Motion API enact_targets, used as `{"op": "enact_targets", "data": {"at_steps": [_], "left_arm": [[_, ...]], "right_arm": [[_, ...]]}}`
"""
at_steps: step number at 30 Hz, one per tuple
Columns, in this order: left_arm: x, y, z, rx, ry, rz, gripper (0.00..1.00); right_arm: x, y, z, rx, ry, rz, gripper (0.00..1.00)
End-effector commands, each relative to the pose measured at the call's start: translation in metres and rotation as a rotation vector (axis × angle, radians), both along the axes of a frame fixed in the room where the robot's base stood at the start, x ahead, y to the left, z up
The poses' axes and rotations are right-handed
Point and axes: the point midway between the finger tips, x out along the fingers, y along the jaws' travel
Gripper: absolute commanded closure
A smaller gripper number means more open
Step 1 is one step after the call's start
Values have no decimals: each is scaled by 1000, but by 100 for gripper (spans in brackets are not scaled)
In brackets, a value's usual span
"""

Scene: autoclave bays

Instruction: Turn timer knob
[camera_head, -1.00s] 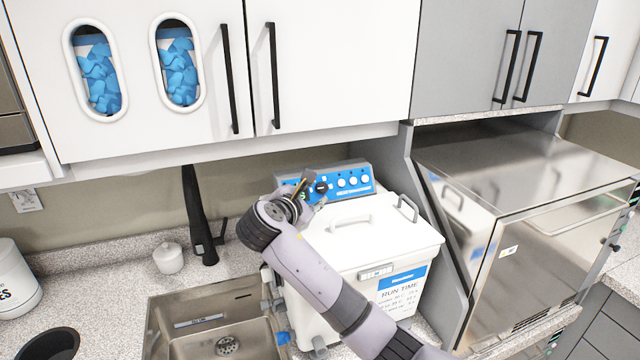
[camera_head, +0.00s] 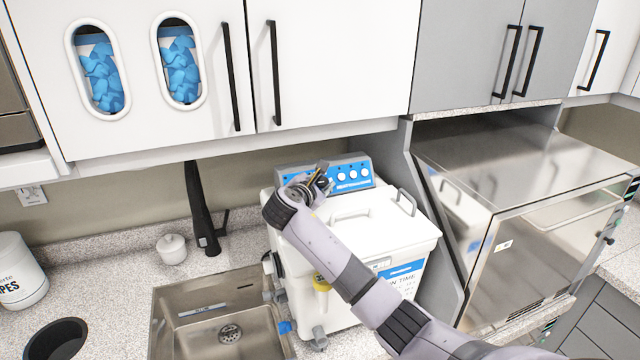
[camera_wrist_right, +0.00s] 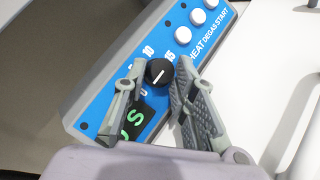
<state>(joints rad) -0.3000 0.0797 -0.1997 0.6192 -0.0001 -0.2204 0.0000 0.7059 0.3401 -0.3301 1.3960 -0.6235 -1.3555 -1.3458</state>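The timer knob (camera_wrist_right: 159,72) is black with a white pointer line. In the right wrist view it sits on a blue control panel (camera_wrist_right: 100,100) with printed numbers around it. My right gripper (camera_wrist_right: 160,85) is open, one finger on each side of the knob; I cannot tell whether they touch it. In the head view my right gripper (camera_head: 322,180) is at the left part of the blue panel (camera_head: 350,174) at the back of the white machine (camera_head: 400,232), and it hides the knob. My left gripper is not in view.
A steel sink (camera_head: 190,300) lies left of the machine, with a dark faucet (camera_head: 203,220) behind it. A grey partition and a steel autoclave (camera_head: 530,190) stand close on the right. White wall cabinets (camera_head: 340,60) hang above.

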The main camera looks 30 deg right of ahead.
Motion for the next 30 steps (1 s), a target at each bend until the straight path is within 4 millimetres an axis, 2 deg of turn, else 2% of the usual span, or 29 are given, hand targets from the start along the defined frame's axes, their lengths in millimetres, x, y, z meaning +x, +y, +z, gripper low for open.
{"op": "enact_targets", "data": {"at_steps": [10, 20, 30], "left_arm": [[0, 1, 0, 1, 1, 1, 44], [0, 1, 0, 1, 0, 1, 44], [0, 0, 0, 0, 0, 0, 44]], "right_arm": [[-1, 0, -1, 1, 3, -2, 100], [0, 0, -1, 36, -4, -24, 100], [3, 1, 3, 222, -50, -147, 100]]}}
